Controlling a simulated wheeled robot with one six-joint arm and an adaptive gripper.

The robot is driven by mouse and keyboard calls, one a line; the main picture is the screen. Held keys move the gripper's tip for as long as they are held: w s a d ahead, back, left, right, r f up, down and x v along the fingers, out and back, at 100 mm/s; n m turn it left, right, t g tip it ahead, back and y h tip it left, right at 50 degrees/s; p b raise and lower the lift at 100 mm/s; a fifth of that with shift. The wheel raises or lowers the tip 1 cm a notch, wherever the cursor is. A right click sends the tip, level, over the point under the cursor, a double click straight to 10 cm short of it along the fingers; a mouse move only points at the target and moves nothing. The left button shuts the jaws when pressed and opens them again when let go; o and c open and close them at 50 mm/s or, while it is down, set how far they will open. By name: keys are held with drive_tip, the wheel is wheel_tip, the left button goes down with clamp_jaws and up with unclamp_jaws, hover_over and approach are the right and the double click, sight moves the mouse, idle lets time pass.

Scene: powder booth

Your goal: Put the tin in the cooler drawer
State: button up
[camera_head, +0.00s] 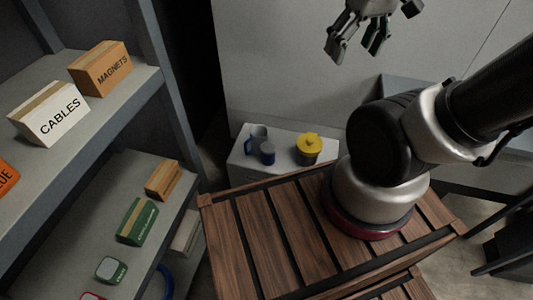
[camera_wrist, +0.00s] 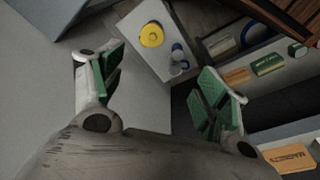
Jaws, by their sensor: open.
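A small blue-grey cylinder (camera_head: 267,153), which may be the tin, stands upright on a low white cabinet (camera_head: 283,136). It also shows in the wrist view (camera_wrist: 177,48). A blue-grey mug (camera_head: 257,138) stands right behind it, and a yellow-lidded pot (camera_head: 309,146) stands to its right. My gripper (camera_head: 355,42) is open and empty, high above and apart from the cabinet. In the wrist view my gripper's green-padded fingers (camera_wrist: 158,65) are spread wide, with the cabinet beyond them. I cannot make out an open drawer; a seam shows on the cabinet front (camera_head: 243,177).
A grey shelf unit (camera_head: 127,103) at left holds a cables box (camera_head: 48,113), a magnets box (camera_head: 101,68) and other packages. A slatted wooden top (camera_head: 240,235) lies in front of the cabinet. A pale wall (camera_head: 270,60) rises behind it. Clear air lies above the cabinet.

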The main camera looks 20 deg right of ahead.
drive_tip(key=w+a+f+n+g, duration=0.1)
drive_tip(key=w+a+f+g, duration=0.15)
drive_tip(key=f, duration=0.45)
drive_tip(key=w+a+f+n+g, duration=0.1)
drive_tip(key=w+a+f+g, duration=0.15)
drive_tip(key=f, duration=0.35)
drive_tip(key=n+t, duration=0.2)
drive_tip(key=t, duration=0.1)
hover_over(268, 146)
drive_tip(key=f, duration=2.4)
drive_tip(key=shift+s+f, duration=0.2)
drive_tip(key=shift+f, duration=0.2)
drive_tip(key=shift+w+a+f, duration=0.15)
drive_tip(key=shift+w+f, duration=0.05)
drive_tip(key=shift+f, duration=0.1)
drive_tip(key=f, duration=0.7)
drive_tip(key=shift+s+d, duration=0.1)
drive_tip(key=shift+d, duration=0.1)
drive_tip(key=c, duration=1.3)
drive_tip(key=shift+c, duration=0.2)
drive_tip(key=shift+r, duration=0.15)
